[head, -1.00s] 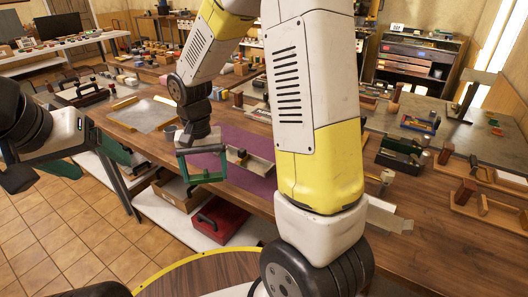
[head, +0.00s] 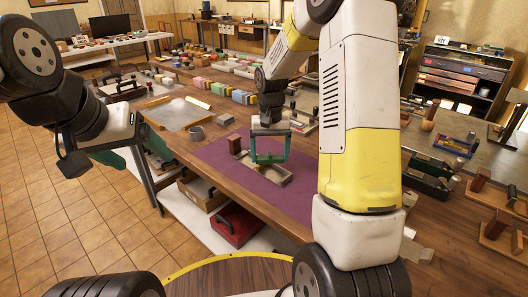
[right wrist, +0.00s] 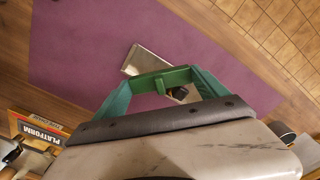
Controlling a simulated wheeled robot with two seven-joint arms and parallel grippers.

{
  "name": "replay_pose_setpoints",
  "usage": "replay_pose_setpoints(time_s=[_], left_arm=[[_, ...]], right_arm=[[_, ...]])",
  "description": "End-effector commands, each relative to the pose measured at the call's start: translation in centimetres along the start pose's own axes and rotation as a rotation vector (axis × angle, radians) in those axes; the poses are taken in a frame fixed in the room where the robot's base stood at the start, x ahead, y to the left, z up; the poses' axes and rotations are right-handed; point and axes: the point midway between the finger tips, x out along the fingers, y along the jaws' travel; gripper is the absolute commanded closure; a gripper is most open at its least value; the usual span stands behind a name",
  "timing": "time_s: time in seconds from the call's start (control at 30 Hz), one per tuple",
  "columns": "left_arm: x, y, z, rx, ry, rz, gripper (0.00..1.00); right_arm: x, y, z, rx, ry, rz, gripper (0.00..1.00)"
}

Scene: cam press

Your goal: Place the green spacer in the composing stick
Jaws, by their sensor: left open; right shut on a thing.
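The green spacer (right wrist: 160,79) is a bright green bar held crosswise between the fingers of my right gripper (head: 268,158), which is shut on it. The composing stick (head: 272,177) is a shallow metal tray on the purple mat. The spacer (head: 268,159) is over the tray in the head view; whether it touches it I cannot tell. In the right wrist view part of the stick (right wrist: 143,59) shows beyond the spacer, with a dark knob beside it; the rest is hidden. My left gripper (head: 128,153) is open and empty, off the table's left edge.
The purple mat (head: 217,155) has bare room around the stick. A brown block (head: 235,143) stands behind the stick's left end. A red case (head: 237,225) sits on the shelf below.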

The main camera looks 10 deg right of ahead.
Motion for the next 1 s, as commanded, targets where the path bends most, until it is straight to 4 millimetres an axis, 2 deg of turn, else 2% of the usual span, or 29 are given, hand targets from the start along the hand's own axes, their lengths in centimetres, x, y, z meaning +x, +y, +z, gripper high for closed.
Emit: replay_pose_setpoints(time_s=[0.17, 0.3, 0.4, 0.8, 0.83, 0.9, 1.0], left_arm=[[0.0, 0.0, 0.0, 0.0, 0.0, 0.0, 0.24], [0.0, 0.0, 0.0, 0.0, 0.0, 0.0, 0.24], [0.0, 0.0, 0.0, 0.0, 0.0, 0.0, 0.24], [0.0, 0.0, 0.0, 0.0, 0.0, 0.0, 0.24], [0.0, 0.0, 0.0, 0.0, 0.0, 0.0, 0.24], [0.0, 0.0, 0.0, 0.0, 0.0, 0.0, 0.24], [0.0, 0.0, 0.0, 0.0, 0.0, 0.0, 0.24]], right_arm=[[0.2, 1.0, -1.2, 0.002, 0.001, 0.0, 0.7], [2.6, 0.9, -1.0, -0.001, -0.005, 0.0, 0.7], [3.6, 0.9, -1.0, -0.001, -0.002, 0.0, 0.7], [4.1, 0.9, -1.1, 0.0, 0.0, 0.0, 0.7], [4.2, 0.9, -1.1, 0.0, 0.0, 0.0, 0.15], [4.1, 0.9, -1.1, 0.0, 0.0, 0.0, 0.01], [4.1, 0.9, -1.1, 0.0, 0.0, 0.0, 0.0]])
